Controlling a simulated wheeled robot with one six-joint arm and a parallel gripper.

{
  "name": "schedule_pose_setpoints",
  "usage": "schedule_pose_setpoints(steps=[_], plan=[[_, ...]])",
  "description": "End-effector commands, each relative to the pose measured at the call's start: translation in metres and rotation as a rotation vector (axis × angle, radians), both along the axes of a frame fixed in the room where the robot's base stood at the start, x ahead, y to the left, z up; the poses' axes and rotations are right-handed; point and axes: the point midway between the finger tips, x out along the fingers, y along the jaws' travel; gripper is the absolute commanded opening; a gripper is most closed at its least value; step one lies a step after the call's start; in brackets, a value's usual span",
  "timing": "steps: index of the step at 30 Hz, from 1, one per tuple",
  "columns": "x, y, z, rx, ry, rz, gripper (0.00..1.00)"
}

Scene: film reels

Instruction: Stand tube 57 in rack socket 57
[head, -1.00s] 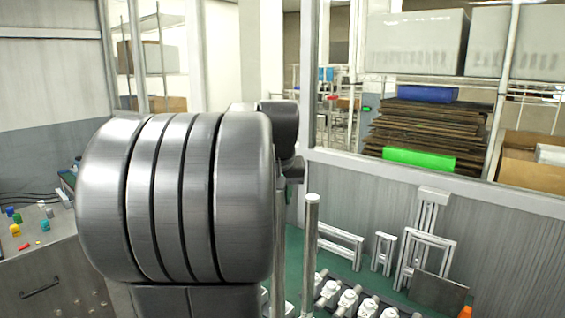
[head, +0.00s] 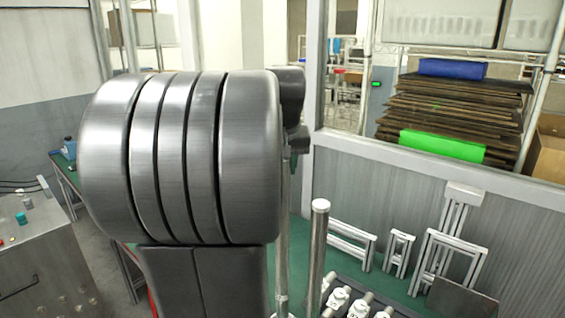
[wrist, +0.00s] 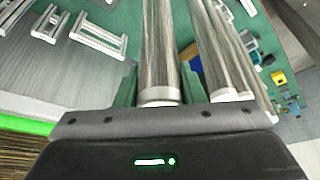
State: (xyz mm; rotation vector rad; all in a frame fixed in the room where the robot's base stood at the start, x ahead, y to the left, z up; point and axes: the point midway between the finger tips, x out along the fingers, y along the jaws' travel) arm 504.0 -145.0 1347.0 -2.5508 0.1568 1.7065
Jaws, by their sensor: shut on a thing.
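In the wrist view my gripper (wrist: 160,88) is shut, with a green finger on each side of a shiny metal tube (wrist: 159,45). The tube runs up out of the picture. Its number is not readable. More metal tubes (wrist: 216,55) lie close to its right in that view. In the head view the gripper is hidden behind my large grey arm link. A tube (head: 318,250) with a pale cap rises right of the arm, and a thinner rod (head: 283,240) shows beside it. White numbered fittings (head: 338,300) show at the bottom edge; I cannot tell which is 57.
A green bench top (head: 400,275) holds aluminium frames (head: 352,240) and a dark plate (head: 462,300) on the right. A grey partition (head: 400,190) stands behind. A grey cabinet (head: 45,255) stands at left. Small coloured parts (wrist: 280,78) lie right of the tubes in the wrist view.

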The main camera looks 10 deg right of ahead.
Motion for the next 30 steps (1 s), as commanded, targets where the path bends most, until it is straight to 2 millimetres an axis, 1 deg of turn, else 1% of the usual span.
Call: schedule_pose_setpoints(steps=[15,19,30], plan=[[0.0,0.0,-0.048,-0.001,-0.002,0.0,0.0],[0.0,0.0,-0.053,-0.001,-0.002,0.0,0.0],[0.0,0.0,-0.052,-0.001,-0.003,0.0,0.0]])
